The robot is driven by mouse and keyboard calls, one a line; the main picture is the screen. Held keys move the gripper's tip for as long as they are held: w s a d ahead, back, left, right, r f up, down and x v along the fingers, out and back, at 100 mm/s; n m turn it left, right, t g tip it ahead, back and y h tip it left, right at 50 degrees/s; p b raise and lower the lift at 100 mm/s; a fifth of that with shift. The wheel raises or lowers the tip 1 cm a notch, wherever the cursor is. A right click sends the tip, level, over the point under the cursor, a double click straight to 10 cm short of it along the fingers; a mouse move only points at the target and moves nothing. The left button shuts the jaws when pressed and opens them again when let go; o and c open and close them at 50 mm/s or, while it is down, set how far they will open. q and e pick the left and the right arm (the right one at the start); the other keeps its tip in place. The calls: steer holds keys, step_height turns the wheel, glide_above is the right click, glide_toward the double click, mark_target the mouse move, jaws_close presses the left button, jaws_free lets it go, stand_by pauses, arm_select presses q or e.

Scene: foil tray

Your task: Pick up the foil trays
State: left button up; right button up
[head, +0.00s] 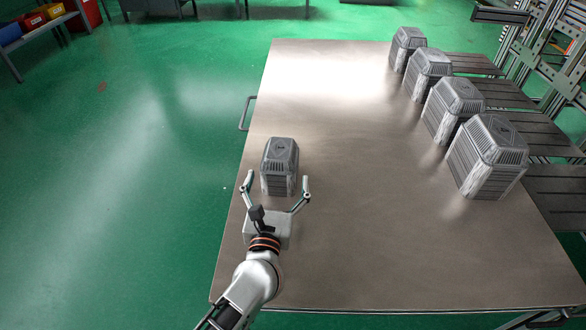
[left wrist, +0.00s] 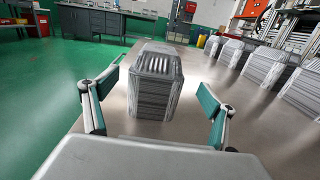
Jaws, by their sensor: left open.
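A stack of grey foil trays (head: 280,166) stands upright near the left edge of the metal table. My left gripper (head: 276,186) is open in front of this stack, its fingers spread to either side of the near end. In the left wrist view the stack (left wrist: 155,84) stands between and beyond the two open fingers (left wrist: 158,108), with no contact visible. More foil tray stacks stand in a row along the table's right side: the nearest (head: 488,158), then others behind it (head: 453,108), (head: 427,73) and (head: 407,48). My right gripper does not show.
The metal table (head: 360,240) is bare in its middle and front. Dark slatted shelves (head: 505,93) and a metal frame adjoin its right side. A handle (head: 246,113) sticks out at the left edge. Green floor lies to the left, with colored bins (head: 52,11) at the far left.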

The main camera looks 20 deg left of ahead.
mark_target(280, 157)
arm_select(q)
steer(key=shift+w+d+f, duration=0.1)
steer(key=shift+w+f, duration=0.05)
steer(key=shift+f, duration=0.25)
steer(key=shift+x, duration=1.15)
steer(key=shift+a+r+b+x, duration=0.1)
steer(key=shift+a+r+x, duration=0.05)
steer(key=shift+x, duration=0.75)
steer(key=shift+a+r+b+x, duration=0.1)
steer(key=shift+x, duration=0.8)
steer(key=shift+a+r+b+x, duration=0.1)
steer(key=shift+a+r+x, duration=0.05)
steer(key=shift+x, duration=0.8)
steer(key=shift+c, duration=0.2)
steer(key=shift+r, duration=0.1)
steer(key=c, duration=1.3)
